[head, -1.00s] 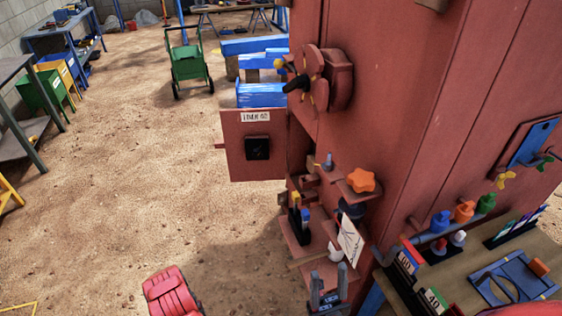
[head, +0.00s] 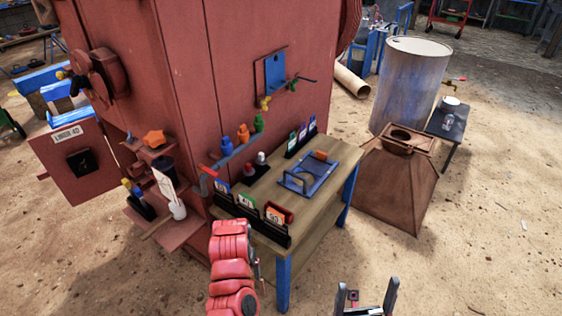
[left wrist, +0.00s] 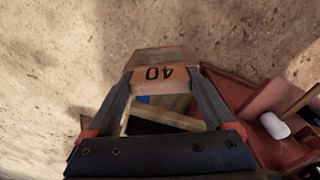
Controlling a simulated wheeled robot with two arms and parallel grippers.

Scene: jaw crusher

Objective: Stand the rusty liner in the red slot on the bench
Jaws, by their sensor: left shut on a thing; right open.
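The liner (left wrist: 160,58), a rusty orange-brown block with an upside-down "40" on its face, is between the fingertips of my left gripper (left wrist: 163,77) in the left wrist view. My left gripper is shut on it. In the head view my red left arm reaches in at the bottom, and its gripper and the liner are hidden. My right gripper (head: 367,301) is open and empty at the bottom edge. The bench (head: 310,206) has a wooden top and blue legs. A black rack along its front edge has numbered labels; a red piece (head: 279,210) sits at its right end.
The red crusher (head: 240,70) stands behind the bench. Its open door (head: 72,185) is at left, near a red shelf with a white cylinder (head: 178,210). A blue tray (head: 308,177), bottles and a card rack occupy the bench. A brown hopper (head: 390,190) stands right; sandy floor is free in front.

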